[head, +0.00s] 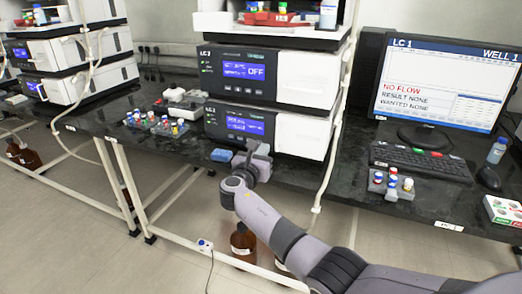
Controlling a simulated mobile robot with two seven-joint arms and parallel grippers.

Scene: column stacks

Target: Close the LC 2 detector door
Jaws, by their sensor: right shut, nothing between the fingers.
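The middle instrument stack carries a small LC tag at its upper left, its number hard to read. Its upper module (244,88) has a black front with a lit display reading OFF and a white door panel (307,80) on the right. The lower module (228,134) has a similar display and a white door panel (303,137). Both panels look about flush, but I cannot tell whether either is fully shut. My right gripper (250,148) is shut and empty, just in front of the lower module near the bench's front edge. My left gripper is out of view.
A vial rack (157,124) stands further left. The monitor (445,82), keyboard (420,161) and another vial rack (391,185) are on the right. A pale tube (331,150) hangs beside the stack. Another stack (75,62) stands at left.

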